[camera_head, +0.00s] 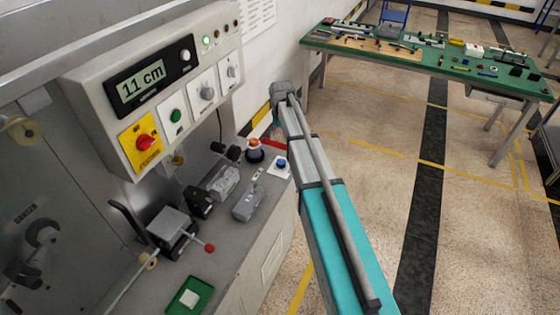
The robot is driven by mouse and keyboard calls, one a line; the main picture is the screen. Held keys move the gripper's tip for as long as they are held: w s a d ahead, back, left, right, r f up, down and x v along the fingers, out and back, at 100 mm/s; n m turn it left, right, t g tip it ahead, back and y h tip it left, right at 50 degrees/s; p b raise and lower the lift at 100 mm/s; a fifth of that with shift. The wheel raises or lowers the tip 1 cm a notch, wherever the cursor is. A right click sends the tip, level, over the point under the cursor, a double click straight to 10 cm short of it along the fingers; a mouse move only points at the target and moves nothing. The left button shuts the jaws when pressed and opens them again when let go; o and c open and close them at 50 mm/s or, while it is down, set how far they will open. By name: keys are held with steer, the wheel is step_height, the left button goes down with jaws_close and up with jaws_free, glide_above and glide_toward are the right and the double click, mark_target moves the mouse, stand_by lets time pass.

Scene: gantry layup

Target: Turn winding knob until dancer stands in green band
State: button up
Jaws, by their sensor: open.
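The grey control panel (160,85) at upper left has a display (141,81) reading "11 cm". A pale round knob (186,55) sits right of the display, and two more knobs (207,93) and (231,72) sit on white plates to the right. No label is legible, so I cannot tell which is the winding knob. Dark rollers and arms (38,240) stand on the machine face at far left; I cannot tell whether one is the dancer. No green band can be made out. My gripper is not in view.
A yellow plate with a red switch (144,141) and a green button (176,115) are on the panel. Below, the bench holds a red-balled lever (209,248) and a green tray (185,296). A green table (450,72) stands behind; floor is open at right.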

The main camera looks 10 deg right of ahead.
mark_target(281, 161)
steer(key=shift+f, duration=0.1)
step_height(281, 161, down, 14)
steer(key=b, duration=1.3)
steer(key=shift+r+b, duration=0.2)
steer(key=shift+b, duration=0.15)
